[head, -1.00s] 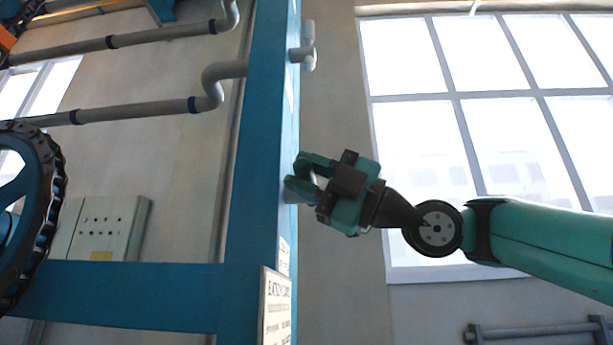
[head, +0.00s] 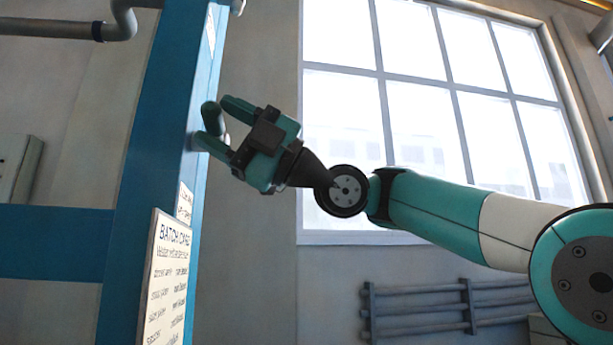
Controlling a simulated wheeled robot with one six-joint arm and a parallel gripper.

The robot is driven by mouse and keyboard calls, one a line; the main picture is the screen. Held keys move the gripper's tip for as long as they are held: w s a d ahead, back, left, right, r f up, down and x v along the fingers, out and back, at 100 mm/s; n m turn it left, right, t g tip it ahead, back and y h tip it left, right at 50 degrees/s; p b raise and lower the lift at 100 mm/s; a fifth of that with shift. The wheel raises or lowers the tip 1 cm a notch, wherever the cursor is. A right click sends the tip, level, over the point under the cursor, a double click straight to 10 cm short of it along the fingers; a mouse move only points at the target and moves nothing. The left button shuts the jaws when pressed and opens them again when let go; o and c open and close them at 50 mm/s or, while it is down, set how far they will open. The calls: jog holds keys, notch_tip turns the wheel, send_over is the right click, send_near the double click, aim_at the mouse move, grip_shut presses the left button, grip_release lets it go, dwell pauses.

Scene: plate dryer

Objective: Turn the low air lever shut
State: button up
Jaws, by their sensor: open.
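The low air lever (head: 210,118) is a short grey rounded handle on the side of the blue upright post (head: 165,130), in the head view. My gripper (head: 213,122) comes at it from the right. Its teal fingers are open, one above and one below the lever, so the lever's end shows between the fingertips. I cannot tell whether either finger touches it. The lever's mount on the post is partly hidden by the fingers. Another grey fitting (head: 237,7), higher on the post, is cut off by the top edge.
A white batch card (head: 165,285) is fixed to the post below the lever, with a smaller label (head: 184,203) above it. A blue crossbar (head: 55,243) runs left. Grey wall rails (head: 450,305) stand lower right under a large window (head: 440,120).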

jog(key=b+v, duration=0.9)
jog(key=v, duration=0.7)
jog(key=shift+b, duration=0.35)
jog(key=shift+a, duration=0.1)
